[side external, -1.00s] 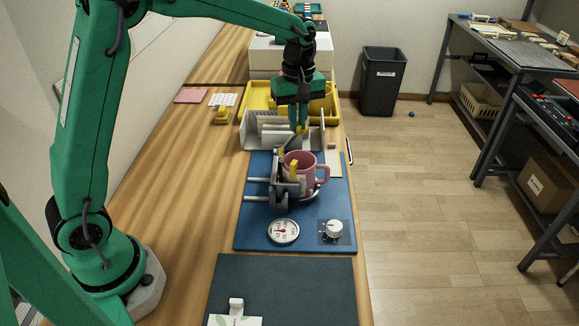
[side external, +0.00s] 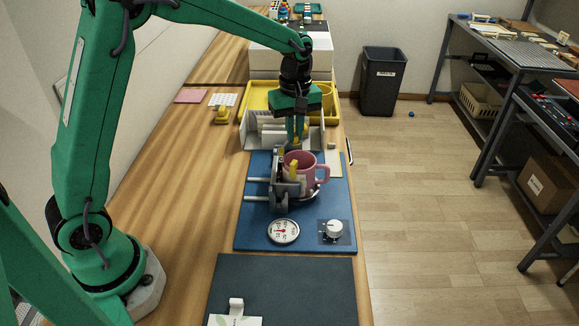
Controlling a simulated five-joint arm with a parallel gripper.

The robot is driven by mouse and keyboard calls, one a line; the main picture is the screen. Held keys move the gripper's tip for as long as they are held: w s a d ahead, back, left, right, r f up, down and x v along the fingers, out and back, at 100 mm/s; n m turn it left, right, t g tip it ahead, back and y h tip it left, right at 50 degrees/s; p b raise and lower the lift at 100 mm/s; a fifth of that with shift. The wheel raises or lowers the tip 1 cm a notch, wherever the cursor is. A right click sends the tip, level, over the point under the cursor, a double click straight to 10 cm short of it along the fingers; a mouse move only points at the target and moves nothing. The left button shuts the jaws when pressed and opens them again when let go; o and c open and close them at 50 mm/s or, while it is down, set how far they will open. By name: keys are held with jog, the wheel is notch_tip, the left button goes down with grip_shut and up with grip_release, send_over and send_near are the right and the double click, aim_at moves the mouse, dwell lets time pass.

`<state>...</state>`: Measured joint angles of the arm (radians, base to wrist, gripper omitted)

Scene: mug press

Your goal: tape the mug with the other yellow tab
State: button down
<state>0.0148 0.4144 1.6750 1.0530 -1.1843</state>
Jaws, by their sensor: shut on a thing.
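The pink mug (side external: 310,165) sits upright in the grey mug press (side external: 284,190) on the blue mat, its handle to the right. One yellow tab (side external: 293,170) shows at the near side of the mug. Another bit of yellow (side external: 283,153) shows at the mug's far left. My gripper (side external: 296,142) points down just behind the mug's far rim and is shut on what seems to be the other yellow tab. The fingers mostly hide that tab, and I cannot tell whether it touches the mug.
A dial gauge (side external: 283,231) and a white knob (side external: 332,229) lie in front of the press. A white slotted rack (side external: 262,131) and a yellow tray (side external: 258,92) stand behind. The dark mat (side external: 285,285) in front is mostly clear.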

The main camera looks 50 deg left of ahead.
jog(key=shift+f, duration=0.95)
jog(key=shift+f, duration=0.5)
dwell(1.2)
jog(key=c, duration=1.4)
grip_release()
jog(key=shift+c, duration=0.2)
jog(key=shift+r, duration=3.95)
